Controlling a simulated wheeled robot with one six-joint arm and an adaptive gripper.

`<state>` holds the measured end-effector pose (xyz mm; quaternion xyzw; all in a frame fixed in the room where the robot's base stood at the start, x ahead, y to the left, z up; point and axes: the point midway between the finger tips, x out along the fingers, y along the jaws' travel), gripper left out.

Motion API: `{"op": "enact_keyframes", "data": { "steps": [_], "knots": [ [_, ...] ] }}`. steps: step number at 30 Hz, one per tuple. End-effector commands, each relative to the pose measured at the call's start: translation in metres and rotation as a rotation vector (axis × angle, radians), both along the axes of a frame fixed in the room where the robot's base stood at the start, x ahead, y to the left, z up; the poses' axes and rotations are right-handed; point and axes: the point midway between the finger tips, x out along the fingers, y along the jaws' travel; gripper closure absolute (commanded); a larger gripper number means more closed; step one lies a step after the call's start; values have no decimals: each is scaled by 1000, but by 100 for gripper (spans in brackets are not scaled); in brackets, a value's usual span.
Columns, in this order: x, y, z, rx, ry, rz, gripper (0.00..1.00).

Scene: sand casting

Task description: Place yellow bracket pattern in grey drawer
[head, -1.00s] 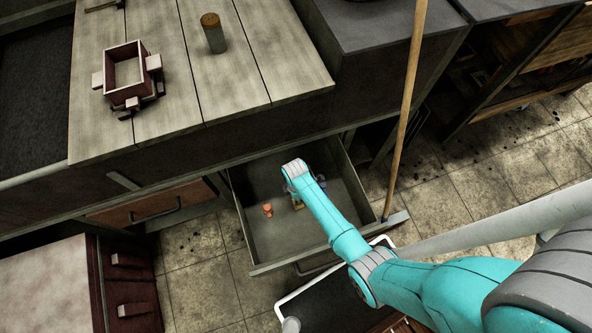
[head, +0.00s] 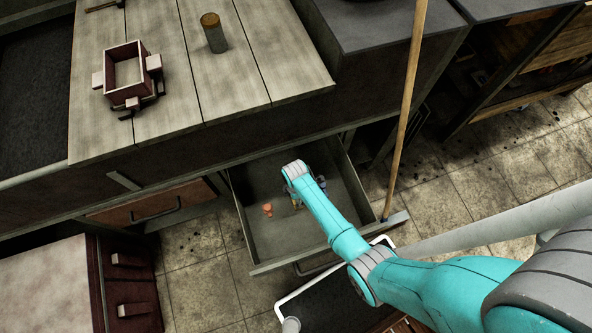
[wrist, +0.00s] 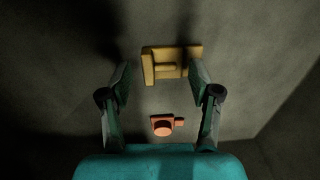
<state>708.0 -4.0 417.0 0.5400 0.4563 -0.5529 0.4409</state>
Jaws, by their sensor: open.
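The grey drawer (head: 262,235) is pulled open below the workbench in the head view. In the wrist view the yellow bracket pattern (wrist: 152,68) lies on the drawer floor (wrist: 265,75), just beyond my open fingertips. My gripper (wrist: 162,82) is open and empty, its two fingers apart and pointing down into the drawer. In the head view my arm hides most of the bracket. A small orange piece (wrist: 162,125) lies on the drawer floor between my fingers in the wrist view. It also shows in the head view (head: 267,209), left of my arm.
The workbench (head: 240,75) stands above the drawer, holding a reddish moulding box (head: 125,78) and a grey cylinder with a brown top (head: 214,35). A wooden pole (head: 405,105) leans close to the drawer's right side. Drawer walls surround my gripper.

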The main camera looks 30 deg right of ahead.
Motion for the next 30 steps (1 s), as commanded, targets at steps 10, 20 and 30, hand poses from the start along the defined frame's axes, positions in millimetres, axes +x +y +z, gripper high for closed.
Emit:
{"op": "enact_keyframes", "data": {
  "steps": [10,20,30],
  "knots": [
    [2,0,53,0,-5,0,38],
    [4,-1,107,0,-3,0,38],
    [3,-1,119,0,0,0,38]
  ]
}}
